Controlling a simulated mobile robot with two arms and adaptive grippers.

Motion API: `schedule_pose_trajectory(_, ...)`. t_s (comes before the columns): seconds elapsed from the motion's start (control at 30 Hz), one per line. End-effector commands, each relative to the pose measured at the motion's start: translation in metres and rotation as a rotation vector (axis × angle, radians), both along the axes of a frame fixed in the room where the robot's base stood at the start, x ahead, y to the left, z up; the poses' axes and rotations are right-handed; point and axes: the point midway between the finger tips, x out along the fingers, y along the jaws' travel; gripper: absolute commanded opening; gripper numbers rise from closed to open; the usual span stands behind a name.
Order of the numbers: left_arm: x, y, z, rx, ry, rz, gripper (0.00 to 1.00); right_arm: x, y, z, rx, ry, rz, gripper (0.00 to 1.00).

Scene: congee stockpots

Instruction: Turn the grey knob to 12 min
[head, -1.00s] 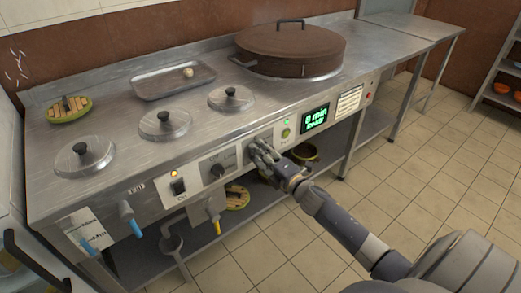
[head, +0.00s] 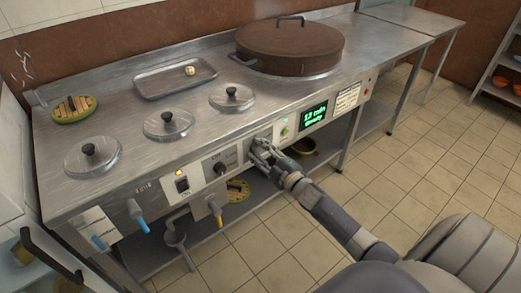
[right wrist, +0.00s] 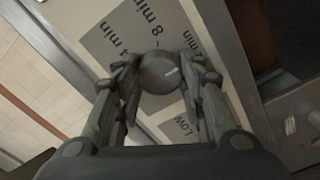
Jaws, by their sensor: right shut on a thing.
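The grey knob (right wrist: 158,74) is round with a short white mark, seen in the right wrist view between my right gripper's fingers. Its label plate shows "4 min", "8 min", a partly covered label ending in "2 min", and "LOW". The mark lies right of the knob's middle, towards the "2 min" label side. My right gripper (head: 262,154) is shut on the knob at the stove's front panel and mostly hides it in the head view. The green display (head: 313,115) reads "12 min" with a smaller line below. My left gripper is out of view.
Blue and yellow tap handles stick out below. A big brown-lidded pot (head: 290,48), small lids and a tray (head: 175,82) stand on top. The floor in front is clear.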

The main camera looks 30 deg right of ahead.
Motion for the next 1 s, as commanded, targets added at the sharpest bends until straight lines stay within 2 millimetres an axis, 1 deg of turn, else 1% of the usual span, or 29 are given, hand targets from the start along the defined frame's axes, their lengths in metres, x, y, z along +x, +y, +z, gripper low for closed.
schedule_pose_trajectory(0.17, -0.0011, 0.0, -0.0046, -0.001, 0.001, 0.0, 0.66, 0.0005, -0.0008, 0.001, 0.018, 0.0, -0.001, 0.13)
schedule_pose_trajectory(0.5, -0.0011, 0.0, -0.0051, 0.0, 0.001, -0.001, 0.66, 0.0005, -0.0009, 0.0008, 0.021, 0.0, -0.001, 0.13)
schedule_pose_trajectory(0.53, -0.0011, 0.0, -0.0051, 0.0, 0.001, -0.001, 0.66, 0.0005, -0.0009, 0.0008, 0.021, 0.0, -0.001, 0.39)
schedule_pose_trajectory(0.57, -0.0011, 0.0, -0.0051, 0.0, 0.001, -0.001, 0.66, 0.0005, -0.0009, 0.0008, 0.021, 0.0, -0.002, 0.46)
schedule_pose_trajectory(0.6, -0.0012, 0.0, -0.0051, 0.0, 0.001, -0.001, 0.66, 0.0005, -0.0009, 0.0008, 0.021, 0.0, -0.002, 0.55)
schedule_pose_trajectory(0.63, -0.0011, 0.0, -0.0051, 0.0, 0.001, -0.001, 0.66, 0.0004, -0.0009, 0.0008, 0.021, 0.0, -0.002, 0.58)
schedule_pose_trajectory(1.0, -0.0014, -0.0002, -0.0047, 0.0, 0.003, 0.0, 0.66, -0.0019, -0.0005, -0.0001, 0.02, 0.002, 0.0, 0.58)
